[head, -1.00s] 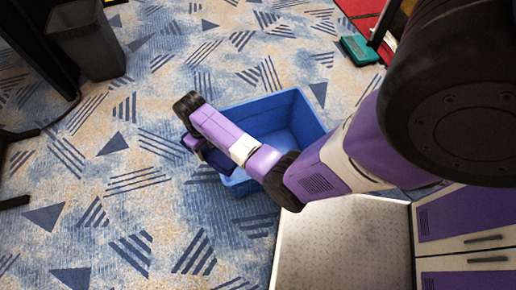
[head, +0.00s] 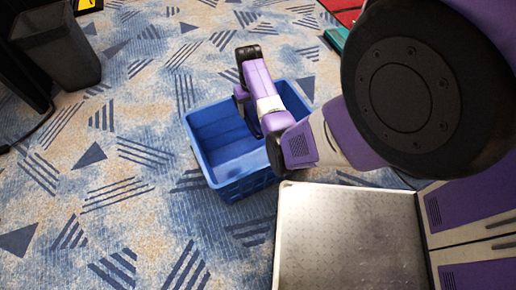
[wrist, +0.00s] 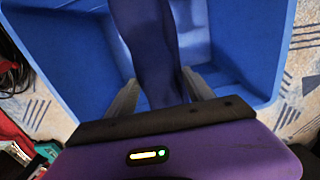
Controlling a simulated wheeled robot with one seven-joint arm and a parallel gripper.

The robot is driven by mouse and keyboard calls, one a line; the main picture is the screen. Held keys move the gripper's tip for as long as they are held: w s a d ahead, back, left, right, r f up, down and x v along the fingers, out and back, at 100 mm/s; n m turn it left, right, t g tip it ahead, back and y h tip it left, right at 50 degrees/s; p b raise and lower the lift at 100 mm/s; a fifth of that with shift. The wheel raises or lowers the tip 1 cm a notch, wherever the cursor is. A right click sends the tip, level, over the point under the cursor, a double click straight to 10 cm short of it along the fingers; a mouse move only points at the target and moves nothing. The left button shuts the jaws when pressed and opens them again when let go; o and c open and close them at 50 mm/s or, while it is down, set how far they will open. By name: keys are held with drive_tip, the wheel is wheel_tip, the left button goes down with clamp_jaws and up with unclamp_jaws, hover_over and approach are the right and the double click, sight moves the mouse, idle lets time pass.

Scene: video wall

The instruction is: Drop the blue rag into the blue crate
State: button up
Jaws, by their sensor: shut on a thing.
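The blue crate (head: 245,186) stands on the carpet, open side up, to the left of a grey metal plate. My gripper is above the crate, pointing down, and is mostly hidden behind my arm in the head view. In the wrist view my gripper (wrist: 158,92) is shut on the dark blue rag (wrist: 147,40), which hangs between the two fingers. The crate (wrist: 62,52) surrounds the rag in that view, with its walls on both sides. Whether the rag's lower end touches the crate floor cannot be told.
A dark grey bin (head: 58,48) stands at the upper left. The grey metal plate (head: 345,235) lies at the lower right, close to the crate. A green object (head: 337,38) and a red one are at the top right. Carpet left of the crate is clear.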

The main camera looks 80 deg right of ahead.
drive_tip(key=shift+f+b, duration=2.65)
drive_tip(key=shift+b, duration=0.25)
drive_tip(key=o, duration=1.5)
drive_tip(key=shift+r, duration=0.1)
wheel_tip(320, 180, up, 8)
drive_tip(key=p, duration=0.3)
drive_tip(key=shift+p, duration=0.3)
